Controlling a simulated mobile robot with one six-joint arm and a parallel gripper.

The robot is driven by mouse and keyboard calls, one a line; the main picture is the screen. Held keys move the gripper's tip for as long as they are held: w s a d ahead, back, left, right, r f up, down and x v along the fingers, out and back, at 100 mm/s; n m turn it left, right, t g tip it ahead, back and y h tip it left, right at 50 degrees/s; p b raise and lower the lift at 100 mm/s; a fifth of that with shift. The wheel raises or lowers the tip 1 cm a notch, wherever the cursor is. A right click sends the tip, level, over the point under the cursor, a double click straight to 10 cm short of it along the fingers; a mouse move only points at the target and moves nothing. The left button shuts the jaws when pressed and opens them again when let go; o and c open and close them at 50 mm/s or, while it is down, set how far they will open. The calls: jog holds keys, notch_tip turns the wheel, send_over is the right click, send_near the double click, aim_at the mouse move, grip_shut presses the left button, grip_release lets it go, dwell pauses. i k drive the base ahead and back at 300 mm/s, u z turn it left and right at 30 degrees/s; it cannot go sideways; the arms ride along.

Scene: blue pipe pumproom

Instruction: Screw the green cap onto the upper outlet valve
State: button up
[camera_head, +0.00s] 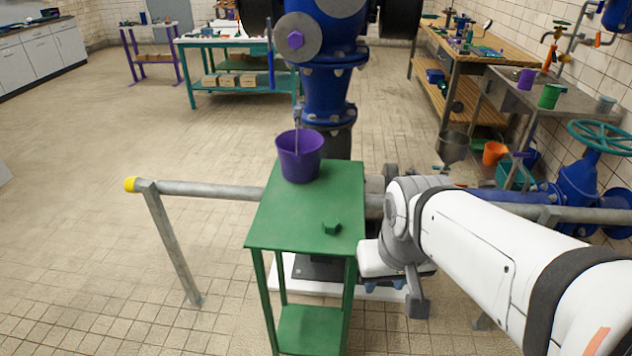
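A small green cap (332,228) lies on the green table (290,232), toward its right front. A thin stream falls from a small outlet (298,108) on the big blue pipe (328,92) into a purple bucket (301,158) on the table. A purple hexagonal piece (295,40) sits on a round grey flange higher on the pipe. I cannot tell which outlet is the upper valve. My gripper (395,290) hangs right of the table, below the tabletop and apart from the cap. My wrist hides part of it, so its opening is unclear.
A grey horizontal pipe (210,190) with a yellow end runs behind the table. Right are a blue valve with a green handwheel (600,137) and a metal bench (560,100). The floor at left is clear.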

aim_at(330, 225)
jog(key=u, duration=0.15)
jog(key=i, duration=0.5)
jog(key=u, duration=0.7)
jog(key=k, duration=0.35)
jog(key=z, duration=0.55)
jog(key=i, duration=0.5)
jog(key=z, duration=0.05)
